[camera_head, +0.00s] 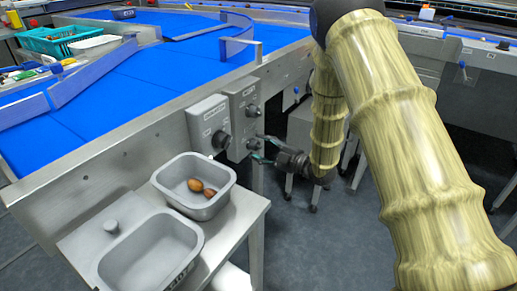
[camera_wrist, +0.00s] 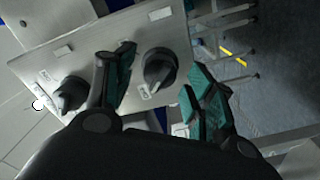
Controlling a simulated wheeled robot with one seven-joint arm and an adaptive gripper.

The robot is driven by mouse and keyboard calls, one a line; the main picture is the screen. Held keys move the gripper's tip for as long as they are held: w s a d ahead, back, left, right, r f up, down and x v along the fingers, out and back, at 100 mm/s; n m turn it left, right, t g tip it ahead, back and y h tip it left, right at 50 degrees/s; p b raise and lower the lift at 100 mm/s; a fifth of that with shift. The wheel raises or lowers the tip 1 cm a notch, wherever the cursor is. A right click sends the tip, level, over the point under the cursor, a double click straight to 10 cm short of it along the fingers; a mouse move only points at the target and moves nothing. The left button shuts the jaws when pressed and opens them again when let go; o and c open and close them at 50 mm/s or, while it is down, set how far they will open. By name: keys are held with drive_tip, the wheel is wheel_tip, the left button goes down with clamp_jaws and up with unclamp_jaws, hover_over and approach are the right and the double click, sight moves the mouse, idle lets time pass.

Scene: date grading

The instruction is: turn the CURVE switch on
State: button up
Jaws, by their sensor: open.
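Two grey control boxes are fixed to the side of the blue conveyor: a left box (camera_head: 208,122) with one dark knob, and a right box (camera_head: 239,104) with two dark knobs, one above the other. The lettering is too small to read, so I cannot tell which knob is CURVE. My gripper (camera_head: 257,148) is open beside the lower knob of the right box. In the wrist view a dark knob (camera_wrist: 158,68) shows between the two green-padded fingers, and I cannot tell whether they touch it. A second knob (camera_wrist: 70,95) shows left of the fingers.
A stand below the boxes holds a grey bin (camera_head: 216,207) with a few brown dates and a second, empty bin (camera_head: 150,258). The blue belt (camera_head: 130,85) runs above. A teal crate (camera_head: 62,40) is at the far left.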

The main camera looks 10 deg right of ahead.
drive_tip(key=shift+x, duration=0.8)
drive_tip(key=c, duration=1)
drive_tip(key=shift+d, duration=0.15)
drive_tip(key=shift+c, duration=0.3)
